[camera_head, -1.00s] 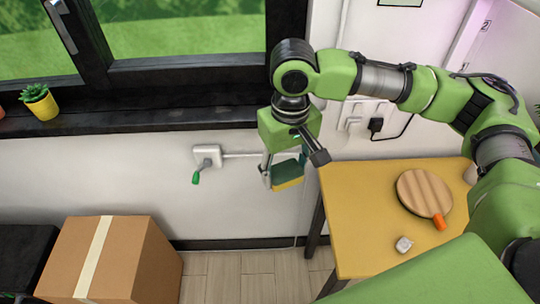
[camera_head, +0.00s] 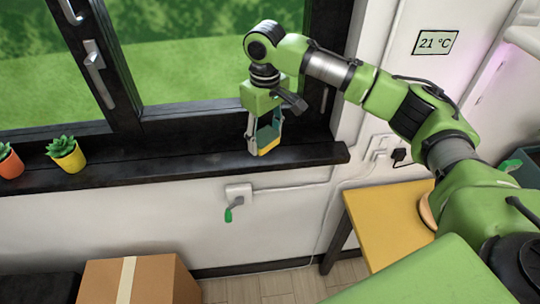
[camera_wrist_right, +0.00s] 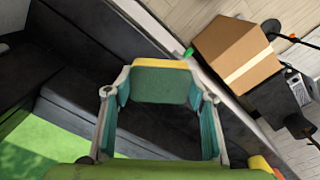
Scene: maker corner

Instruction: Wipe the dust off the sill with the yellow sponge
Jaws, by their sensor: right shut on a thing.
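The dark sill (camera_head: 190,169) runs below the window and shows in the right wrist view (camera_wrist_right: 150,126). My right gripper (camera_head: 264,147) is over the sill's right part, its fingers pointing down. It is shut on the sponge (camera_head: 269,146), which has a yellow layer and a green layer. The sponge sits between the fingertips in the right wrist view (camera_wrist_right: 160,80). I cannot tell whether the sponge touches the sill. Dull greyish patches show faintly on the sill, but I cannot make out the dust clearly. My left gripper is not in view.
A yellow pot with a succulent (camera_head: 67,155) and an orange pot (camera_head: 10,163) stand on the sill's left part. The window handle (camera_head: 96,70) is above. A wall box with a green-ended crank (camera_head: 238,194) is below. A cardboard box (camera_head: 140,282) and yellow table (camera_head: 385,220) stand lower.

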